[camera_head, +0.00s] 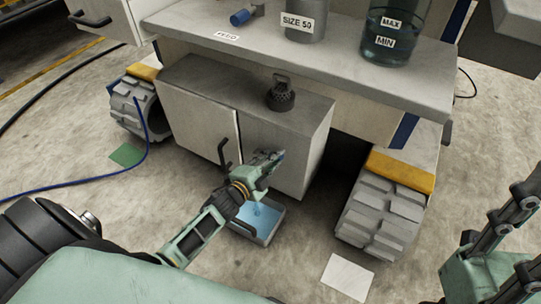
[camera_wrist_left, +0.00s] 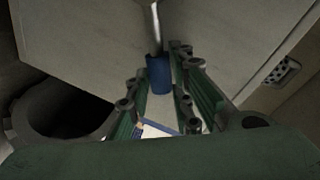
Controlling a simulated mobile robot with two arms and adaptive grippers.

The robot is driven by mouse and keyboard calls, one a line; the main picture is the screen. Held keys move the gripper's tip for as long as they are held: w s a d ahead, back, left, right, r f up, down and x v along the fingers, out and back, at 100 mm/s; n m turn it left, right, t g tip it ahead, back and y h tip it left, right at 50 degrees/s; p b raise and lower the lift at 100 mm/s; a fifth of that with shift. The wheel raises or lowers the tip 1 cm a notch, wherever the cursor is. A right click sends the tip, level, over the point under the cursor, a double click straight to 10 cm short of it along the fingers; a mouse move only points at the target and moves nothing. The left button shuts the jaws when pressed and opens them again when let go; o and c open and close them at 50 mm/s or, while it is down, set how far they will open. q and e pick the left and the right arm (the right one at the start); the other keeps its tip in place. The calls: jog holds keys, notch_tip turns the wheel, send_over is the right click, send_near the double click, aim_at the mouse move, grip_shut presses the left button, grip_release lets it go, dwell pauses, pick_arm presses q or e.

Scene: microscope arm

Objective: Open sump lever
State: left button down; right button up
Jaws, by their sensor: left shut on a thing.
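The sump lever shows in the left wrist view as a blue grip (camera_wrist_left: 158,76) on a pale metal stem (camera_wrist_left: 154,28), close to the front of a grey cabinet. My left gripper (camera_head: 272,160) is at the right door of this cabinet (camera_head: 290,150) in the head view. In the left wrist view the fingers (camera_wrist_left: 180,90) stand on both sides of the blue grip and are shut on it. In the head view the fingers mostly hide the lever. Part of my right gripper (camera_head: 490,270) shows at the lower right; its fingertips are not clear.
A tray (camera_head: 267,242) with blue liquid lies on the floor below my left gripper. A black knobbed part (camera_head: 281,96) stands on the cabinet. Chunky grey wheels (camera_head: 382,218) flank it. A white sheet (camera_head: 347,277) and a blue hose (camera_head: 80,180) lie on the floor.

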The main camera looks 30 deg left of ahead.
pick_arm(q)
jog(key=shift+s+d+f+m, duration=0.1)
jog(key=shift+d+f+m, duration=0.3)
jog(key=shift+f+m, duration=0.4)
jog(key=c, duration=1.5)
grip_release()
jog(key=shift+c, duration=0.2)
jog(key=v, duration=1.2)
jog(key=shift+d+r, duration=0.1)
jog(key=shift+d, duration=0.1)
